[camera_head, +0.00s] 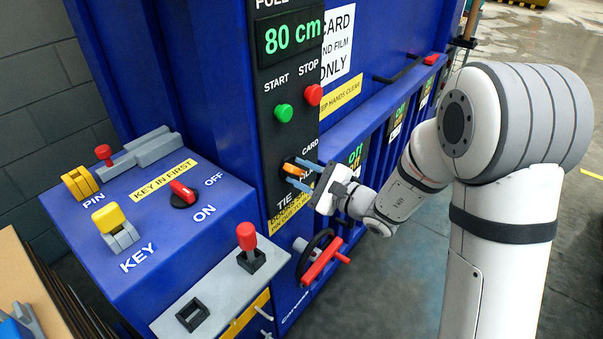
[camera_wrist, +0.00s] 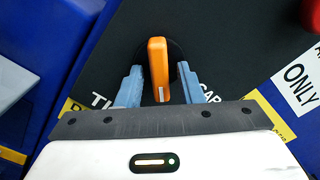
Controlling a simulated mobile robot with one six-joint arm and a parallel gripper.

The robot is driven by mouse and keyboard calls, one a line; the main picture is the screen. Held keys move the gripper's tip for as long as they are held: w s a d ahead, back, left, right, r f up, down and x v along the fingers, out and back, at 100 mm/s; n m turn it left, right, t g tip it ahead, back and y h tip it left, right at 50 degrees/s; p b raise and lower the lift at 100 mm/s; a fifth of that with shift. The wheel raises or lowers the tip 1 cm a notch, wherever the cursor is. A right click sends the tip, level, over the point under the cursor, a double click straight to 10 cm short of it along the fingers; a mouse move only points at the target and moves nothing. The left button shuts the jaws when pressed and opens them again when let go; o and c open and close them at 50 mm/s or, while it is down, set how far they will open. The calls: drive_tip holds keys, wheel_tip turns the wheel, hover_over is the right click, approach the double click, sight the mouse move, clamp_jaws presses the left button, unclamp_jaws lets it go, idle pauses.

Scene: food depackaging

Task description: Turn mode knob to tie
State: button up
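The orange mode knob (camera_head: 290,169) sits on the black control panel between the printed words CARD above and TIE below. In the wrist view the knob (camera_wrist: 158,66) stands lengthwise, its white mark at the end toward my gripper, between the partly covered TIE and CARD labels. My gripper (camera_head: 294,171) is open, with one blue-grey finger on each side of the knob. In the wrist view a gap shows between the knob and each finger of my gripper (camera_wrist: 160,72). The label straight ahead of the white mark is mostly hidden by my gripper.
Green START (camera_head: 284,113) and red STOP (camera_head: 313,95) buttons sit above the knob. A red-handled wheel (camera_head: 322,260) is below it. A blue box (camera_head: 150,215) with a red ON/OFF switch (camera_head: 183,193) and a red joystick (camera_head: 248,240) stand at the left.

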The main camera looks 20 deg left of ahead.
clamp_jaws()
drive_tip(key=shift+m, duration=0.3)
drive_tip(key=m+b, duration=0.1)
drive_tip(key=m, duration=0.2)
drive_tip(key=shift+m, duration=2.6)
drive_tip(key=shift+o, duration=0.7)
unclamp_jaws()
drive_tip(key=shift+s, duration=0.1)
drive_tip(key=shift+d, duration=0.1)
